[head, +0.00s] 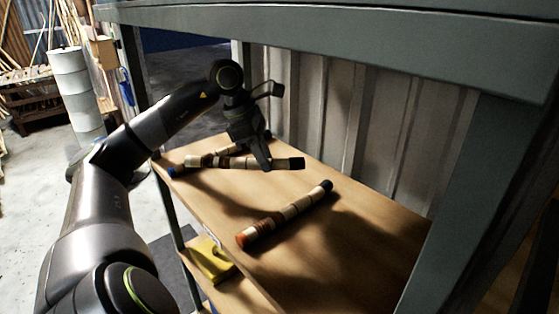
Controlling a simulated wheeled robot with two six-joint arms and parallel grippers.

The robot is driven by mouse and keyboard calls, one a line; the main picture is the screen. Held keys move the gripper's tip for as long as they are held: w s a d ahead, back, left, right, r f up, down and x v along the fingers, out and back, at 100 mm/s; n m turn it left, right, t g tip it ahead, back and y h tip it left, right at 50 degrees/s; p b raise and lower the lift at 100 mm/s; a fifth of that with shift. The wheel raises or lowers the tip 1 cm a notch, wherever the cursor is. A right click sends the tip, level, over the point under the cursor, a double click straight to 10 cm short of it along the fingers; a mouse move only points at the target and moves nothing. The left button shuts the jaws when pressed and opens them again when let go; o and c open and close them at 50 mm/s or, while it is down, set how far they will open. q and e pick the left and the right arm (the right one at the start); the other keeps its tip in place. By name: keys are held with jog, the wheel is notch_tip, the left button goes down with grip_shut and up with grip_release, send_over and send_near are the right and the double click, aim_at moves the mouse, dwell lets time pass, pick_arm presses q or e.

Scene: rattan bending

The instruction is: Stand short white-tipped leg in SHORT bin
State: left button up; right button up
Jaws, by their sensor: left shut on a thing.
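My left gripper (263,160) reaches over the wooden shelf, pointing down. It is shut on a banded rattan leg (235,162) with a pale, whitish left end and a black right end. This leg lies roughly level across the picture and seems to be slightly above the shelf, though the gap is hard to judge. A blue-tipped leg (173,172) lies behind and partly under it, mostly hidden. An orange-tipped leg (285,216) with a black far end lies on the shelf nearer to me. I see no SHORT bin. My right gripper is not in view.
The wooden shelf (365,235) has bare room right of the orange-tipped leg. A grey-green frame beam (330,38) runs above it and a post (465,190) stands at right. A corrugated wall (340,120) closes the back. A yellow object (212,260) sits on a lower shelf.

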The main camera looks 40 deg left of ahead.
aim_at(281, 159)
pick_arm(q)
jog(key=shift+w+d+p, duration=0.8)
jog(key=shift+w+d, duration=0.3)
jog(key=shift+d, duration=0.25)
jog(key=shift+f+p, duration=0.9)
jog(key=shift+f, duration=0.8)
jog(key=shift+f+b, duration=0.6)
jog(key=shift+b, duration=0.2)
jog(key=o, duration=1)
jog(key=shift+r, duration=0.1)
